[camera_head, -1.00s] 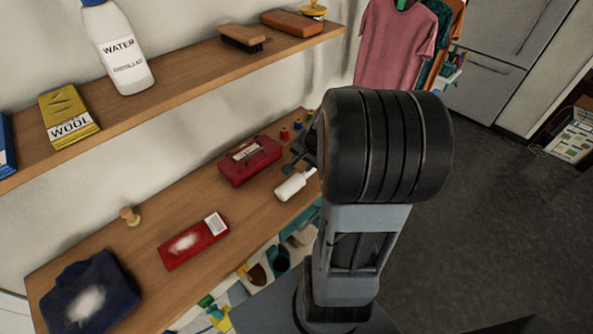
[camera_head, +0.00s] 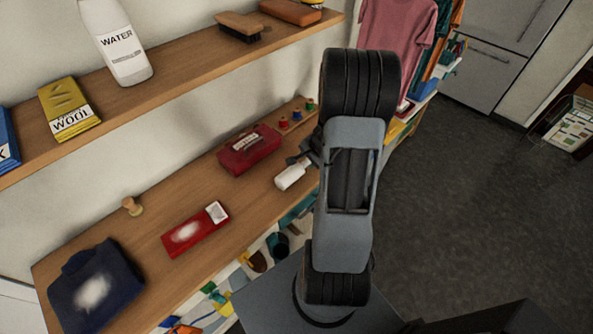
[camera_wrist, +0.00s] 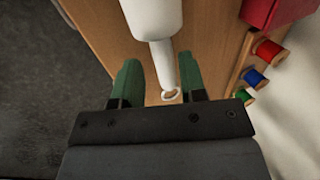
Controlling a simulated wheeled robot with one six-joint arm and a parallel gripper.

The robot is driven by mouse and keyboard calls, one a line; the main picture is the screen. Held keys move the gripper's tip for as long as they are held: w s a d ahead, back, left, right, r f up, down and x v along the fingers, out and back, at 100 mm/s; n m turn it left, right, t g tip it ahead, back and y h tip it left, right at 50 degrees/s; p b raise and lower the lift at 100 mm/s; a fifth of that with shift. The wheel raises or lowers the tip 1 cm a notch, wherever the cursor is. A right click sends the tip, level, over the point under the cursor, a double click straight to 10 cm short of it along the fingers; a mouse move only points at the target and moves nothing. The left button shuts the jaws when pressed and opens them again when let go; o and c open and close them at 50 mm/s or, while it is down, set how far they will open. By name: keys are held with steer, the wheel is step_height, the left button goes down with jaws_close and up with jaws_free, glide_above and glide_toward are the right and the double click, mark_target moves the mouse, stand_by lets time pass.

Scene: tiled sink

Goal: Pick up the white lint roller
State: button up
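The white lint roller (camera_head: 291,176) lies on the wooden lower counter, right of the red box. In the wrist view its thick roller part (camera_wrist: 153,18) is at the top, and its thin handle with a small end ring points toward my gripper (camera_wrist: 158,60). My gripper's two green fingers are apart, one on each side of the handle. A gap shows left of the handle; the right finger is close to it, and I cannot tell whether they touch. In the head view my arm largely hides the gripper.
A red box (camera_head: 249,149) and several thread spools (camera_head: 283,121) stand near the roller. A red packet (camera_head: 195,229), a wooden knob (camera_head: 132,206) and a dark folded cloth (camera_head: 94,287) are farther left. Open floor lies at right.

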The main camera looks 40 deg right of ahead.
mark_target(305, 162)
steer(key=shift+x, duration=2.1)
steer(key=shift+c, duration=0.4)
steer(key=shift+r, duration=0.1)
jaws_close()
